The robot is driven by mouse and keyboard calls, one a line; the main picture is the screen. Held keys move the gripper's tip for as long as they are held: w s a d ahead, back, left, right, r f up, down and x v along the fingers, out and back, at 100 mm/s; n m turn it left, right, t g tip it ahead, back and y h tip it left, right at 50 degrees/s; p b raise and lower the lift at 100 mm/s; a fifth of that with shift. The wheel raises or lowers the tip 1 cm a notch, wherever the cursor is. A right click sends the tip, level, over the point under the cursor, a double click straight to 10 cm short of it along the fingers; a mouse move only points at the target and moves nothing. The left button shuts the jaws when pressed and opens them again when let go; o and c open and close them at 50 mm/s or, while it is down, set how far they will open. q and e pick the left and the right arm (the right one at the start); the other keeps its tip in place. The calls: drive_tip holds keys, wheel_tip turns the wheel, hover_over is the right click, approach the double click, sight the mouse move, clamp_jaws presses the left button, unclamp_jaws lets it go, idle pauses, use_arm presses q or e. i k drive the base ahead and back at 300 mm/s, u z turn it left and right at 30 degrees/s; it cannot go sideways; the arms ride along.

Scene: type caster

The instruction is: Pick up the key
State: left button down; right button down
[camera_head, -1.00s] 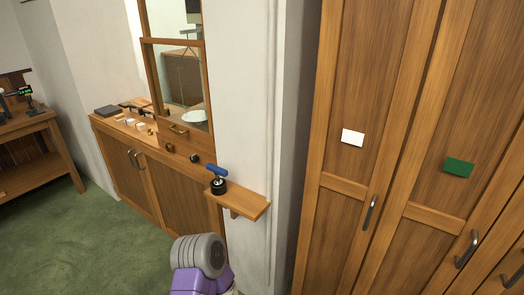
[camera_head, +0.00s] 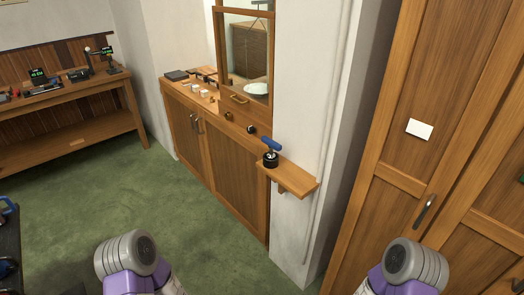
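I cannot make out a key in this view. Several small items lie on the wooden counter (camera_head: 178,92) in front of the glazed hatch, too small to tell apart. A blue-handled tool with a black round base (camera_head: 271,155) stands on a small wall shelf (camera_head: 298,181) right of the counter. Only grey and purple links of my two arms show at the bottom edge. Neither gripper is in view.
A workbench (camera_head: 70,92) with small devices stands at the back left. A tall wooden cabinet (camera_head: 395,125) with a white card (camera_head: 419,129) fills the right. Green floor (camera_head: 130,195) lies open in the middle. A dark surface edge (camera_head: 10,240) shows at the lower left.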

sight(273, 145)
drive_tip(key=u, duration=2.25)
drive_tip(key=k, duration=1)
drive_tip(key=z, duration=1.5)
drive_tip(key=i, duration=0.95)
drive_tip(key=u, duration=0.05)
